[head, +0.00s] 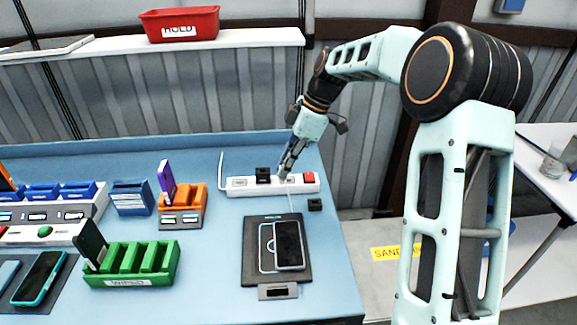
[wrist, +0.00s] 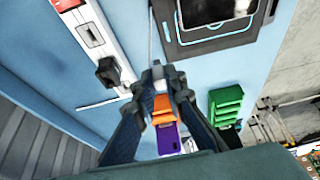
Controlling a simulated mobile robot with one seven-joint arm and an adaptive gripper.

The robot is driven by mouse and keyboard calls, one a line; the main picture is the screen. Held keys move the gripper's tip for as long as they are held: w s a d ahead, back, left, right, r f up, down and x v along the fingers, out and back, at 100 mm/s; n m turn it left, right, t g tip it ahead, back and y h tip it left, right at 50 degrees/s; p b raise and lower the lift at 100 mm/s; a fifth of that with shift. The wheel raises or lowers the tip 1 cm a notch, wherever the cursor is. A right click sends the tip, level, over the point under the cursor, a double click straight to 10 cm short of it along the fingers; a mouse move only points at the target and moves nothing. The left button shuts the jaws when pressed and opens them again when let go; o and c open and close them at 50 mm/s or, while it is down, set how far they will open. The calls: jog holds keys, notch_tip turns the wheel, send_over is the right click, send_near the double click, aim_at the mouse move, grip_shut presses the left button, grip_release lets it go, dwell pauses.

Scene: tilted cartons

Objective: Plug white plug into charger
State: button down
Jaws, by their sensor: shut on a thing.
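My gripper (head: 284,174) reaches down over the white power strip (head: 241,188) near the back of the blue table. In the wrist view its fingers (wrist: 158,74) are closed together around a small white plug (wrist: 158,84), mostly hidden by the fingers. A thin white cable (head: 291,203) runs from near the fingertips toward the black charging pad (head: 250,262). The strip also shows in the wrist view (wrist: 82,22), to the left of the fingers. It has a red switch (head: 309,177) and a black plug (head: 263,175) seated in it. I cannot tell whether the white plug touches a socket.
A phone (head: 288,245) lies on the pad. An orange holder (head: 190,205) with a purple phone (head: 166,178) and a green rack (head: 130,270) stand to the left. The table's right edge is close.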

jog(key=w+a+p, duration=0.5)
jog(key=w+p, duration=0.3)
jog(key=w, duration=0.3)
jog(key=shift+a, duration=0.3)
dwell(0.8)
jog(key=shift+f, duration=0.1)
dwell(0.4)
jog(key=shift+f+b, duration=1.4)
jog(key=shift+f, duration=1)
jog(key=shift+s+f+b, duration=0.15)
jog(key=shift+f+b, duration=0.35)
jog(key=shift+f, duration=0.3)
dwell(0.4)
jog(key=c, duration=1.9)
grip_release()
jog(key=shift+o, duration=0.3)
